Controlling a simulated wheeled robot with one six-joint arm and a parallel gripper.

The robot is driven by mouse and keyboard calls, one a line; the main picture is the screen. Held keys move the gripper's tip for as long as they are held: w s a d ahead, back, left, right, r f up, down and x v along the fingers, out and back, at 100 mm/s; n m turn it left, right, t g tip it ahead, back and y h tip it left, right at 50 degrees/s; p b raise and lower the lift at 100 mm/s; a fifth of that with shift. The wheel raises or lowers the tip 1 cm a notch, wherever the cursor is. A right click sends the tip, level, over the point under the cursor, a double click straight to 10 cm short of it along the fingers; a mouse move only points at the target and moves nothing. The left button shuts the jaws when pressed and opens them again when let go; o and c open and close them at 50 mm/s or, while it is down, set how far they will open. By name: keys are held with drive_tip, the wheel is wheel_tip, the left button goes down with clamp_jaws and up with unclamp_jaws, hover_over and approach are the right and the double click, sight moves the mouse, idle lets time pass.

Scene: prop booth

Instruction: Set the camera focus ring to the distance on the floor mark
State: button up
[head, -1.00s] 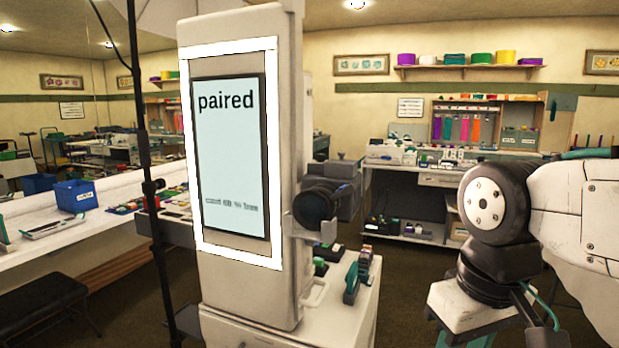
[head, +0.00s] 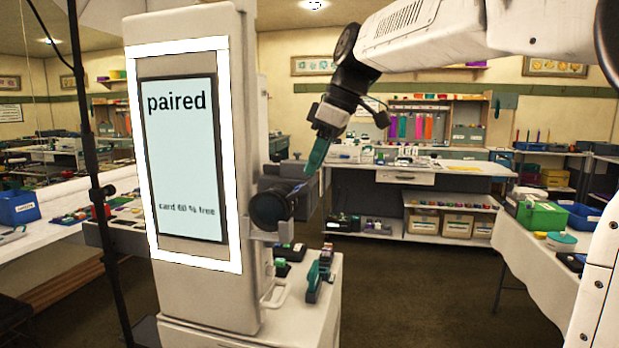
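The camera's black lens barrel (head: 268,209) sticks out to the right from the side of a tall white booth cabinet (head: 250,90). The focus ring cannot be made out as a separate part at this size. My gripper (head: 315,158) hangs from above right, with teal fingers pointing down and slightly left. In the picture it is above and right of the lens, and a visible gap separates the fingertips from the barrel's outer end. The fingers overlap in this view, so their opening is unclear. No floor mark with a distance can be seen.
The cabinet's lit screen (head: 180,155) reads "paired" and "card 60 % free". A low white stand (head: 300,315) below the lens holds small items. A thin black pole (head: 92,190) stands left. A white table (head: 535,265) with bins is at right. Open dark floor lies between.

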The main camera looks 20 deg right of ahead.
sight(309, 185)
drive_tip(key=shift+x, duration=2.1)
